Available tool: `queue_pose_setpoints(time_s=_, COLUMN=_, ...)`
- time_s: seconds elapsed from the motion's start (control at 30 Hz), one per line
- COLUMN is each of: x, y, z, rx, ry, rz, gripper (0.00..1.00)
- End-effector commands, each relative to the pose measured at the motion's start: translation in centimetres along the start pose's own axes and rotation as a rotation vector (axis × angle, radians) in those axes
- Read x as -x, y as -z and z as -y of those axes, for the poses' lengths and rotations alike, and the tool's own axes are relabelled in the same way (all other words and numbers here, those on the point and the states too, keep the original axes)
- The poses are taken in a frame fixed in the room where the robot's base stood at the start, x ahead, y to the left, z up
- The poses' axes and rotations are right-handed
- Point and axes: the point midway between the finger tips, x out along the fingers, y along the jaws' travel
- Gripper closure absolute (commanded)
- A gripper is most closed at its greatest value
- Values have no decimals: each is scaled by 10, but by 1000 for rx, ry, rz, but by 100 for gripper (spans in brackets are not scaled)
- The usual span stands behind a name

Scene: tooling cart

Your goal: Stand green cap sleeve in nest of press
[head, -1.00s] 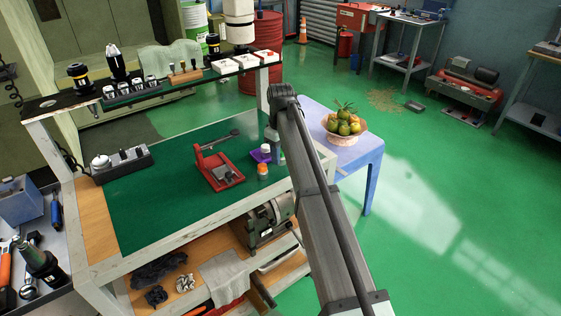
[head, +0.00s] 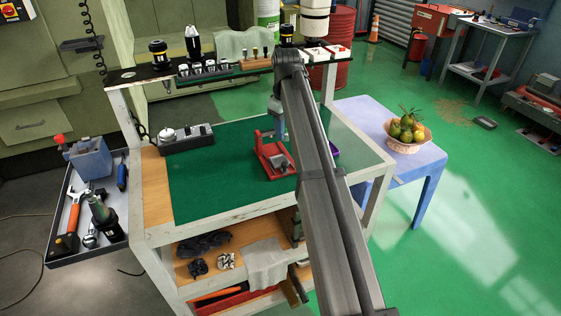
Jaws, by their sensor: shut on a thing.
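The red press (head: 268,150) stands on the green mat of the bench, with a grey block (head: 280,163) on its base. My gripper (head: 280,136) points down at the press, beside its upright in the picture; I cannot tell its exact height or whether it touches. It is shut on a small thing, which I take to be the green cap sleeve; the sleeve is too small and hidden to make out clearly. The nest of the press cannot be told apart at this size.
A purple tray (head: 334,148) is partly hidden behind my arm. A grey holder block (head: 186,138) sits at the mat's back left. A shelf (head: 160,87) with tool holders spans the back. The mat's left part (head: 215,185) is clear. A fruit basket (head: 407,142) stands on the blue table.

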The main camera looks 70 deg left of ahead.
Motion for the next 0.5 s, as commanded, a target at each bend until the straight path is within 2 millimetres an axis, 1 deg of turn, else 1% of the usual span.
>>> queue_pose_setpoints(time_s=0.03, x=3, y=9, z=7, rx=5, ry=0, rz=0, gripper=95)
queue_pose_setpoints(time_s=0.1, x=7, y=19, z=14, rx=-5, ry=1, rz=1, gripper=95)
queue_pose_setpoints(time_s=0.2, x=8, y=19, z=11, rx=-60, ry=4, rz=7, gripper=95)
queue_pose_setpoints(time_s=0.37, x=8, y=17, z=12, rx=-127, ry=8, rz=12, gripper=95)
queue_pose_setpoints(time_s=0.5, x=3, y=16, z=12, rx=-154, ry=8, rz=14, gripper=95)
